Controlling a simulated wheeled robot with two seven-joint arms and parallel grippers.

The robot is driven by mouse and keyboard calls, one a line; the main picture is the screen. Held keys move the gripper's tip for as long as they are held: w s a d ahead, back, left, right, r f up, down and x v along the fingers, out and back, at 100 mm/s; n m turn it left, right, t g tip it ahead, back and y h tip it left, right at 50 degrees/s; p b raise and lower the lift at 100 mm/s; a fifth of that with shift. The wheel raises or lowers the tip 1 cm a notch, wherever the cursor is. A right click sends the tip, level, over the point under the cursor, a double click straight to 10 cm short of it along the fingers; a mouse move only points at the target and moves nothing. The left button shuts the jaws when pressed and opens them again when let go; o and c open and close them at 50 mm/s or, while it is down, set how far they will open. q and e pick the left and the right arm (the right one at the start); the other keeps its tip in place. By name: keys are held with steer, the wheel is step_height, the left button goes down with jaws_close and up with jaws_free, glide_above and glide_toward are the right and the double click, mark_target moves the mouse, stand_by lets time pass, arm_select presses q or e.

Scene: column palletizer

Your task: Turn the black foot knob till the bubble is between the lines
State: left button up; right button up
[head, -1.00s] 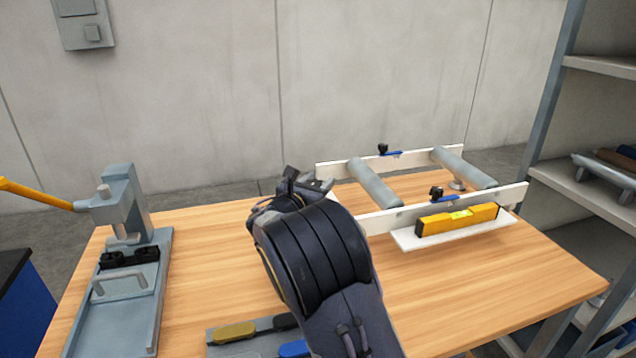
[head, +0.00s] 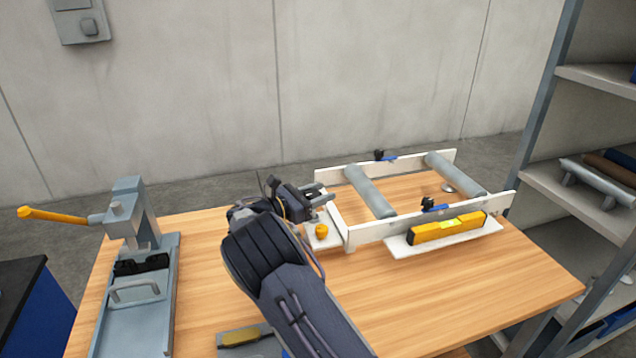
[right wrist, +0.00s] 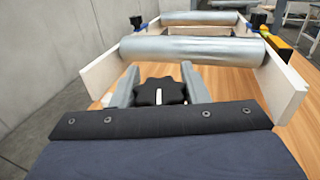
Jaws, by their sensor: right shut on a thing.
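The black foot knob (right wrist: 160,92) is lobed with a white mark, and shows in the right wrist view between the two fingers of my right gripper (right wrist: 161,88). The gripper is shut on it. In the head view my right gripper (head: 318,195) is at the near left end of the white roller frame (head: 375,233), and the knob cannot be made out there. The yellow spirit level (head: 425,234) lies on a white ledge along the frame's near side. Its vial (head: 452,223) shows yellow-green, but the bubble and lines are too small to read. My left gripper is not in view.
An orange round knob (head: 321,231) sits on a white plate by the frame's left end. Two grey rollers (head: 369,192) span the frame. A grey lever press (head: 128,215) stands at the left of the table. Shelves (head: 580,185) stand at the right.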

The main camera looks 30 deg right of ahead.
steer(key=shift+s+m+g+p, duration=0.1)
steer(key=shift+m+g+p, duration=0.5)
steer(key=shift+g, duration=0.5)
steer(key=o, duration=1)
steer(key=shift+a, duration=0.1)
steer(key=a, duration=0.2)
steer(key=a+b, duration=0.1)
steer(key=a, duration=0.4)
steer(key=shift+w+a, duration=0.3)
steer(key=shift+a, duration=0.05)
stand_by(0.5)
